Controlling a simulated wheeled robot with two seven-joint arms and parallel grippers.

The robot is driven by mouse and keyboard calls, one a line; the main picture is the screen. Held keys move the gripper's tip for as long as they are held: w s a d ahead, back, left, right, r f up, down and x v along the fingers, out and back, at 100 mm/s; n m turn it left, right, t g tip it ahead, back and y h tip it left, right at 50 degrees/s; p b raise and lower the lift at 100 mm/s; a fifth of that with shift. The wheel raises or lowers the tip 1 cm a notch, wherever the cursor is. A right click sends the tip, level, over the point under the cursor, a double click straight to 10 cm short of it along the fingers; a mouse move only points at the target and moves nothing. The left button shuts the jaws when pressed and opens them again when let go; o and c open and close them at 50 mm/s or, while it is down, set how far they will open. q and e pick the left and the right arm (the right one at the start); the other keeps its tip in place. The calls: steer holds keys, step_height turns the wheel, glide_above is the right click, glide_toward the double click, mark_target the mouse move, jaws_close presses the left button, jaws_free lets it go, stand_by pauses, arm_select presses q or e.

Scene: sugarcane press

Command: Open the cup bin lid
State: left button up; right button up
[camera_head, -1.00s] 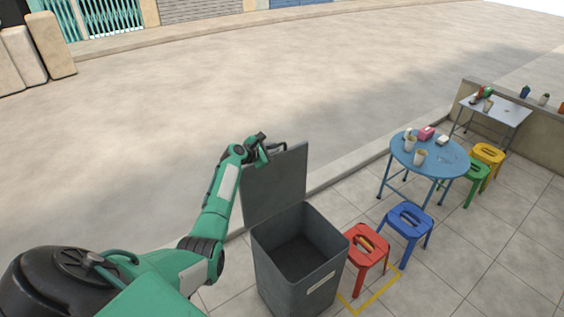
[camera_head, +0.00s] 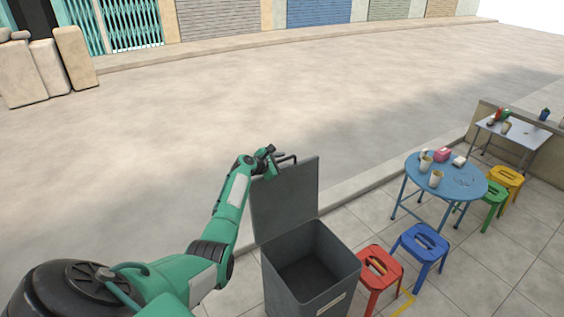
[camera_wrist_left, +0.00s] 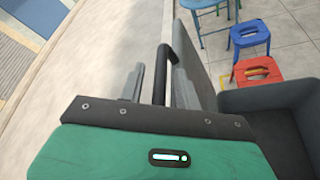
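The dark grey cup bin (camera_head: 310,270) stands on the pavement with its top open and its inside visible. Its lid (camera_head: 285,198) stands upright at the bin's back edge. A black bar handle (camera_head: 289,158) is at the lid's top edge. My left gripper (camera_head: 270,160) is at the lid's top left, beside the handle. In the left wrist view, the handle (camera_wrist_left: 161,75) passes between my two fingers (camera_wrist_left: 158,88), which are apart, with a gap on the left side. The lid (camera_wrist_left: 190,68) is just to the right. My right gripper is not in view.
A red stool (camera_head: 380,272) stands close to the bin's right side, with a blue stool (camera_head: 420,243) beyond it. A round blue table (camera_head: 452,180) holds cups. The street (camera_head: 330,90) behind the lid is clear.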

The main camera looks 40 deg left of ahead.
arm_select(q)
steer(key=v, duration=1.3)
steer(key=shift+s, duration=0.35)
steer(key=shift+a+r, duration=0.1)
